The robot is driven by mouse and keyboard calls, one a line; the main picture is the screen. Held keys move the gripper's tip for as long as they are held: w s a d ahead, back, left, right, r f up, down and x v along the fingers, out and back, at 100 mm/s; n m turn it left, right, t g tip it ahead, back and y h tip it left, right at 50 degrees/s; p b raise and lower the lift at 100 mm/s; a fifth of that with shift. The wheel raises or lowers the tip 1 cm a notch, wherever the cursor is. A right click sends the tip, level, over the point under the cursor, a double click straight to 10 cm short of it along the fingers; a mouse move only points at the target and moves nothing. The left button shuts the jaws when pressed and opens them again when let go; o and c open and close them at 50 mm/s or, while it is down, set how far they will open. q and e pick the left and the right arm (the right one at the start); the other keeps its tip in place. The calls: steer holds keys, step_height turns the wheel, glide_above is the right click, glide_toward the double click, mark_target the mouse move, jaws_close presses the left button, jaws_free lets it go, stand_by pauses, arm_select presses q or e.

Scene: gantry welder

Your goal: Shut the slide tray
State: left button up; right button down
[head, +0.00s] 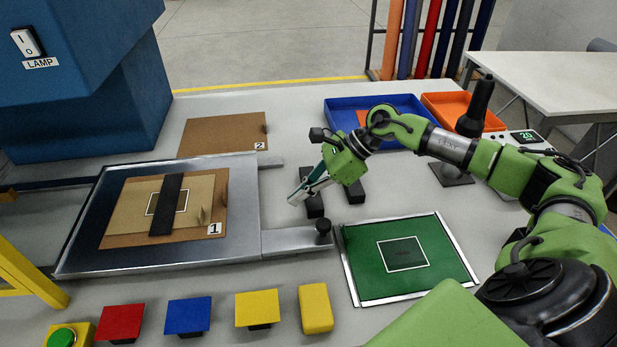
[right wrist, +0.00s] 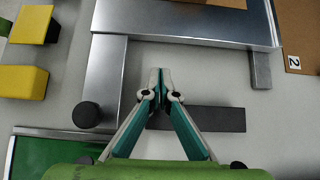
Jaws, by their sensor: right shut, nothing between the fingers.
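The slide tray (head: 246,205) is a flat metal tray at the left of the table, carrying a brown board marked 1 with a black strip across it. A metal arm (head: 283,242) sticks out from its right side and ends in an upright black knob (head: 323,227). My right gripper (head: 294,198) is shut and empty, just right of the tray and behind the knob. In the right wrist view its fingertips (right wrist: 160,73) point at the tray's edge (right wrist: 190,28), with the knob (right wrist: 87,115) to their left. Contact with the tray is not visible. My left gripper is out of view.
A blue machine (head: 75,90) stands behind the tray. Black bars (head: 313,203) lie under my right gripper. A green plate (head: 365,262) lies right of the knob. Coloured blocks (head: 188,315) line the front. A blue bin (head: 340,112) and an orange bin (head: 450,106) stand at the back.

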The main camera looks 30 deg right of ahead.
steer(key=p+x, duration=0.1)
steer(key=x, duration=0.2)
steer(key=shift+w+a, duration=0.3)
steer(key=shift+a, duration=0.05)
steer(key=shift+w+a+r+p, duration=0.1)
steer(key=shift+w+a+p, duration=0.15)
steer(key=shift+a+p, duration=0.25)
steer(key=shift+w+a+p, duration=0.25)
steer(key=shift+a, duration=0.3)
steer(key=shift+w+a, duration=0.2)
steer(key=shift+a, duration=0.25)
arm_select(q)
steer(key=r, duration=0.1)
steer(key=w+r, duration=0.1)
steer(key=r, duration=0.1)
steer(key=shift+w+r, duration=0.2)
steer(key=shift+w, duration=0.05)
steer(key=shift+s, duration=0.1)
